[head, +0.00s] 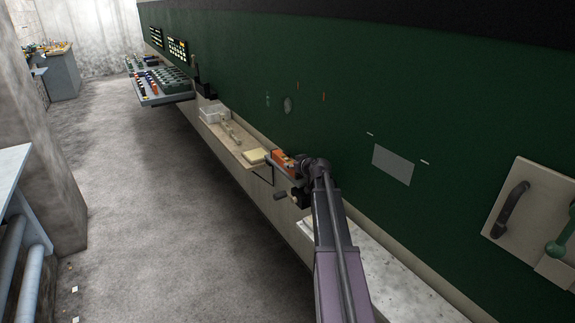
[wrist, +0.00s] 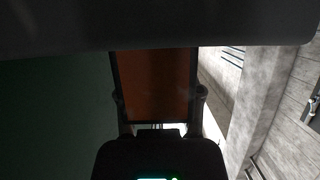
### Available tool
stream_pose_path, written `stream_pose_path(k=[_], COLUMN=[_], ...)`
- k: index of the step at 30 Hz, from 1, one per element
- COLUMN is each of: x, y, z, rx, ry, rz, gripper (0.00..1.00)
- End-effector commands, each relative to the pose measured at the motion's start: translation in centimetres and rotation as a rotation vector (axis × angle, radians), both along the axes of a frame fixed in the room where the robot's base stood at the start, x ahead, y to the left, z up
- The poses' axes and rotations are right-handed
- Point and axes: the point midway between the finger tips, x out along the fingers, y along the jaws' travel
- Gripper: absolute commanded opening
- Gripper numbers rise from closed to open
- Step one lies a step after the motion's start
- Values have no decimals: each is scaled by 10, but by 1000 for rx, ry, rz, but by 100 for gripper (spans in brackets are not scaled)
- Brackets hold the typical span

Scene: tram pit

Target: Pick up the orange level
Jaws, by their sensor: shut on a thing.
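The orange level (head: 284,165) shows in the head view just beyond my arm's end, close to the green wall and above the near end of a narrow shelf. In the wrist view the orange level (wrist: 155,85) is a broad orange-brown face with dark edges, between the two fingers. My gripper (wrist: 160,100) is shut on it, with a finger against each side. In the head view my gripper (head: 290,178) is partly hidden by my own arm. I cannot tell whether the level touches the shelf.
The narrow shelf (head: 240,146) along the green wall (head: 330,80) bears a pale box (head: 213,113) and a cream block (head: 254,156). A tray of coloured parts (head: 160,82) stands further back. A wall panel with handles (head: 530,215) is at right. The grey floor (head: 150,220) is open at left.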

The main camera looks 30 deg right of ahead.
Motion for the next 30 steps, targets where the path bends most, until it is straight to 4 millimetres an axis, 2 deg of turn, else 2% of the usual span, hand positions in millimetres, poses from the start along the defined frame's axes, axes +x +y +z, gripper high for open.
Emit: stream_pose_path(k=[11, 24, 30], x=[0, 0, -46], y=[0, 0, 20], z=[7, 41, 40], rx=[-1, 0, 0], ry=[0, 0, 0], rz=[0, 0, 0], gripper=[0, 0, 0])
